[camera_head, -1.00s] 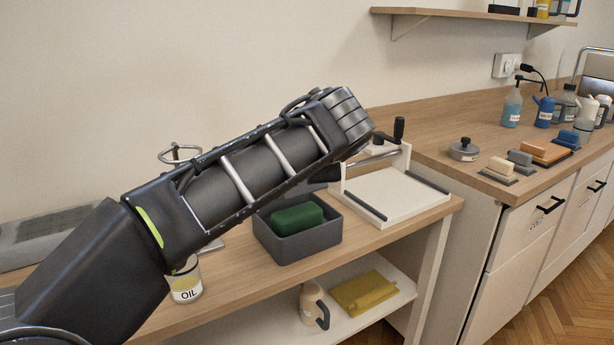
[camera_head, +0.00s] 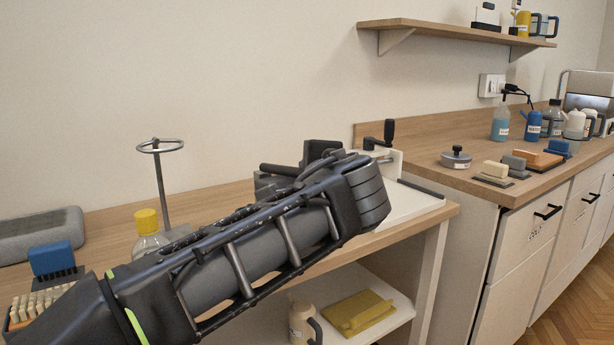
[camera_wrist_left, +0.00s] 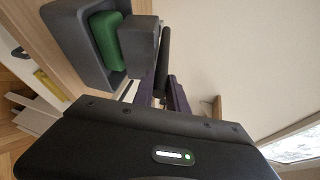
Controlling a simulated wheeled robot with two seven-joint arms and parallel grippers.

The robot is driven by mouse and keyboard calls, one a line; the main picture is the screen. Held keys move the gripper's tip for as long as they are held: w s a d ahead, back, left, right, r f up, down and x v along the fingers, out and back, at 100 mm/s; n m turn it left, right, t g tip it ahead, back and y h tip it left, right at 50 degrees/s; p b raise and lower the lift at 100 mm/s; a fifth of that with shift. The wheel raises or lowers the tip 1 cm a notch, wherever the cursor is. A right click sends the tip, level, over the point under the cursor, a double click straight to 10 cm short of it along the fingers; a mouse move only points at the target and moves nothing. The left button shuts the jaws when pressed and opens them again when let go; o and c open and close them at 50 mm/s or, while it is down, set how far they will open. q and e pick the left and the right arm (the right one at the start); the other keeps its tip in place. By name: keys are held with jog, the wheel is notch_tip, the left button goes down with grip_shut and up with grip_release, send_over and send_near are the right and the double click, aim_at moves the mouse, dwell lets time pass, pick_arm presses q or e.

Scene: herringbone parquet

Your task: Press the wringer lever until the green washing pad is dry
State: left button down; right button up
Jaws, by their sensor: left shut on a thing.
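The green washing pad (camera_wrist_left: 107,40) lies in a grey tray (camera_wrist_left: 72,45) in the left wrist view, partly covered by a grey block (camera_wrist_left: 139,43). Whether the pad is wet or dry cannot be told. A dark, round wringer lever (camera_wrist_left: 165,52) stands beside the block. My left gripper (camera_wrist_left: 164,86) is shut on the lever's near end; its fingers lie on both sides of it. In the head view my left arm crosses the lower middle and hides the tray and pad. My right gripper is in neither view.
A white board with a black crank (camera_head: 389,133) stands right of my arm. A ring stand (camera_head: 160,180), a yellow-capped bottle (camera_head: 147,222) and brushes (camera_head: 50,260) are at the left. A yellow item (camera_head: 358,312) and a jug (camera_head: 303,322) occupy the lower shelf.

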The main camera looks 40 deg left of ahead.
pick_arm(q)
jog(key=c, duration=1.3)
grip_release()
jog(key=p+v, duration=0.1)
jog(key=v, duration=0.6)
jog(key=shift+s+d+r, duration=0.1)
jog(key=shift+s+d, duration=0.1)
jog(key=shift+d, duration=0.1)
jog(key=shift+w, duration=0.1)
